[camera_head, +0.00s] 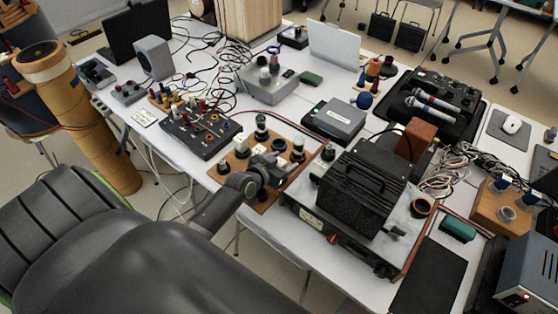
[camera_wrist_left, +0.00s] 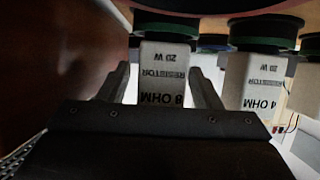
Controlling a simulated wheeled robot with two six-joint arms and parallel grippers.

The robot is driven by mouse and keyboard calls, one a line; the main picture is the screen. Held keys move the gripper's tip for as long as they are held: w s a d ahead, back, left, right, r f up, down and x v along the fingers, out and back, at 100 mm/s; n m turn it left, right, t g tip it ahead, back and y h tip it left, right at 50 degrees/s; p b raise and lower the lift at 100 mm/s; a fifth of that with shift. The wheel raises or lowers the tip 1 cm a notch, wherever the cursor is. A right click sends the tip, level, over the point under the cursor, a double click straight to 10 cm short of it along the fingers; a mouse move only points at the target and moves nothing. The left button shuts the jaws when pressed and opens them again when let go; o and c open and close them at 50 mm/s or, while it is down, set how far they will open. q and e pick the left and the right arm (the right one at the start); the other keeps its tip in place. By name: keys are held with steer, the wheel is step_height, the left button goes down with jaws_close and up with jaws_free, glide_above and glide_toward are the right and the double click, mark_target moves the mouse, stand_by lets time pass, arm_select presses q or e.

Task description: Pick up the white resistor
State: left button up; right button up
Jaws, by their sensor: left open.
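A white block resistor (camera_wrist_left: 163,75) printed "8 OHM RESISTOR 20 W" stands between the two fingers of my left gripper (camera_wrist_left: 160,88) in the left wrist view. A gap shows on each side of it, so the fingers are open around it without gripping. A dark, green-edged round part covers its far end. A second white resistor (camera_wrist_left: 262,80), marked 4 OHM, stands to the right, outside the fingers. In the head view my left gripper (camera_head: 272,172) is over the wooden board (camera_head: 222,170) with several round terminals, and hides part of it. My right gripper is not in view.
A large black finned amplifier (camera_head: 360,190) stands close to the right of the board. A black control box (camera_head: 200,130) with knobs is at its left. A grey box (camera_head: 268,84) and loose cables lie behind. The table's front edge is near.

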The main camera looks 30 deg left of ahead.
arm_select(q)
steer(key=c, duration=1.1)
